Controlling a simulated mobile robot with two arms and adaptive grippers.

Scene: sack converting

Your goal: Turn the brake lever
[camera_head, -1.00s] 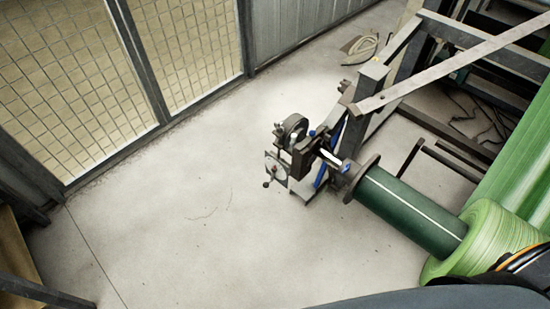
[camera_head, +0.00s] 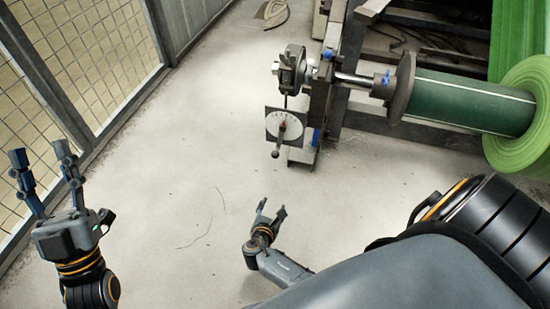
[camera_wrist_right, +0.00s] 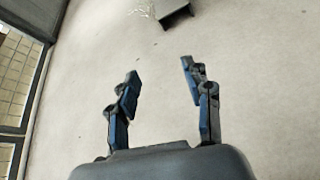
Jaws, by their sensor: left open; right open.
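My left gripper (camera_head: 42,160) is open and empty at the far left, well away from the lever.
The stand carries a shaft with a dark green core (camera_head: 465,103) and a light green roll (camera_head: 530,115) at right. A mesh fence (camera_head: 75,55) runs along the left. Pale floor (camera_head: 180,150) between fence and stand is clear. A dark object (camera_wrist_right: 176,17) shows at the top of the right wrist view.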

